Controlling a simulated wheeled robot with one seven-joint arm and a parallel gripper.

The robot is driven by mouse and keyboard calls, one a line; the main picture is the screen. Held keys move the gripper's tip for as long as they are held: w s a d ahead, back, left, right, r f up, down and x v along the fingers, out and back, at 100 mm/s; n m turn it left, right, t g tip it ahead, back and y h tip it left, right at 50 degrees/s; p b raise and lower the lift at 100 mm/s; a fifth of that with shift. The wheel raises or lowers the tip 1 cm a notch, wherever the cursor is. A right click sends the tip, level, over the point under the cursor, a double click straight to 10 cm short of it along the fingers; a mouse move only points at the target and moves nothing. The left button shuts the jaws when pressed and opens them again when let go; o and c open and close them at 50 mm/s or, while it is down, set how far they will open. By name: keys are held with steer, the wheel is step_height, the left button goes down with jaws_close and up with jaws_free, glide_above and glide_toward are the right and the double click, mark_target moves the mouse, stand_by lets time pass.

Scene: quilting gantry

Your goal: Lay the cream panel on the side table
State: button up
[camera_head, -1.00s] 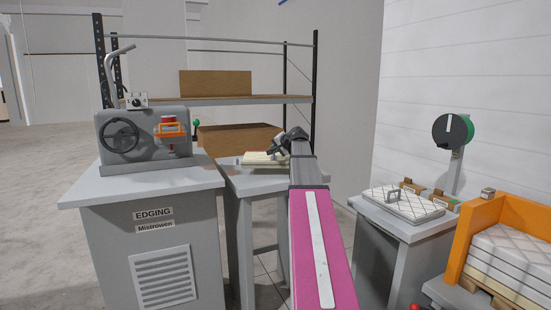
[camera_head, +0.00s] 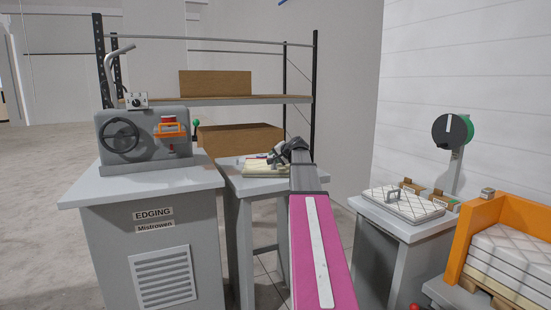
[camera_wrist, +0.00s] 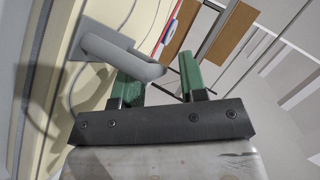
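The cream panel (camera_head: 258,170) lies on the side table (camera_head: 232,184), just right of the edging machine's bench in the head view. In the wrist view the panel (camera_wrist: 95,12) fills the left side, with its grey handle (camera_wrist: 110,52) standing up from a plate. My gripper (camera_head: 279,153) is over the panel's right part. In the wrist view its green fingers (camera_wrist: 160,82) are spread apart. The handle's end reaches the left finger, with a gap to the right finger. Whether the handle touches a finger I cannot tell.
A red and blue item (camera_head: 256,156) lies behind the panel. The edging machine (camera_head: 145,138) stands at left, and a shelf rack (camera_head: 220,101) with cardboard boxes is behind. At right are a table with a quilted pad (camera_head: 403,205) and an orange bin (camera_head: 480,227) of quilted panels.

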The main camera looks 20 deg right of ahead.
steer(key=v, duration=1.2)
